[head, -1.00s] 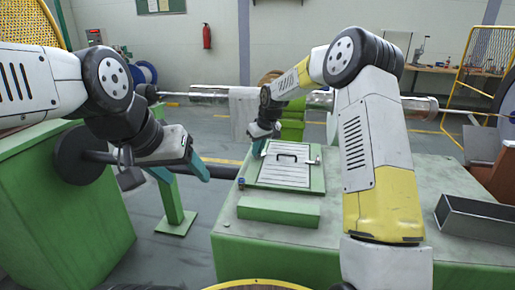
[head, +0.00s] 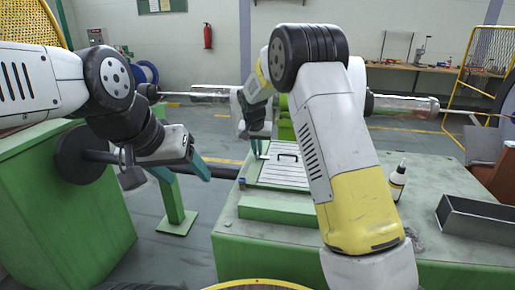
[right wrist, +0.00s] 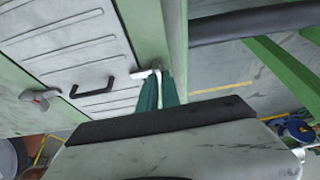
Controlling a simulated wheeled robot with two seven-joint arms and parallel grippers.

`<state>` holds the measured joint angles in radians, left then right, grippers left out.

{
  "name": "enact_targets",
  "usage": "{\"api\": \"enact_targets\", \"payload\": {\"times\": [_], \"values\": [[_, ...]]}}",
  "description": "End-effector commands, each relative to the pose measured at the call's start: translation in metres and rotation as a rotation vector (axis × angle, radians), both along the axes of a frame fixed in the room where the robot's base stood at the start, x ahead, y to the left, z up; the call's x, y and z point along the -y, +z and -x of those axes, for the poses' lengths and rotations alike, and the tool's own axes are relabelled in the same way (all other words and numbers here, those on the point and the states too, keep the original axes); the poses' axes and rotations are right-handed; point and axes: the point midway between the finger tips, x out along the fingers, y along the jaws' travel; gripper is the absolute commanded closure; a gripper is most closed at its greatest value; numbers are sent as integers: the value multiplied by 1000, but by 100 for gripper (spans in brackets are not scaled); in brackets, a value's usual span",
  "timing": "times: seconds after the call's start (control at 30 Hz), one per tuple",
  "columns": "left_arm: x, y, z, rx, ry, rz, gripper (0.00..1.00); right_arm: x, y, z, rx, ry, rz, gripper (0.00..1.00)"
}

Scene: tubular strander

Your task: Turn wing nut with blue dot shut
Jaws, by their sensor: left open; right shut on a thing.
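The white slatted cover (head: 284,174) with a dark handle (head: 287,156) lies on the green frame of the machine top. It also shows in the right wrist view (right wrist: 62,45). My right gripper (head: 256,148) is at the cover's far left corner, with its teal fingers (right wrist: 160,95) shut on a white wing nut (right wrist: 143,74). The fingers hide part of this nut, and no dot shows on it. Another wing nut (right wrist: 38,98), with a reddish mark, sits at another edge of the cover. My left gripper (head: 184,171) is open and empty, left of the machine top.
A small blue-topped part (head: 241,183) sits near the cover's front left corner. A green block (head: 279,208) lies in front of the cover. A dark shaft (right wrist: 250,22) runs beside the machine.

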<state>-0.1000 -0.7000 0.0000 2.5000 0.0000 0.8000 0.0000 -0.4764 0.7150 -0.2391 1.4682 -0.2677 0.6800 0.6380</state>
Motion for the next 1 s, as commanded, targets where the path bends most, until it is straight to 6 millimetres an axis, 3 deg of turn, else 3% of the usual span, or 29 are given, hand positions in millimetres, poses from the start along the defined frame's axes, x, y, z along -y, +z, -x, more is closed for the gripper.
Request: {"api": "enact_targets", "payload": {"times": [0.63, 0.67, 0.73, 1.0], "values": [[0, 0, 0, 0, 0, 0, 38, 0, 0, 0, -1, -47, 0, 100], [0, 0, 0, 0, 0, 0, 38, 0, 0, 0, -1, -47, 0, 87], [0, 0, 0, 0, 0, 0, 38, 0, 0, 0, -1, -47, 0, 73], [0, 0, 0, 0, 0, 0, 38, 0, 0, 0, -1, -46, 0, 71]]}}
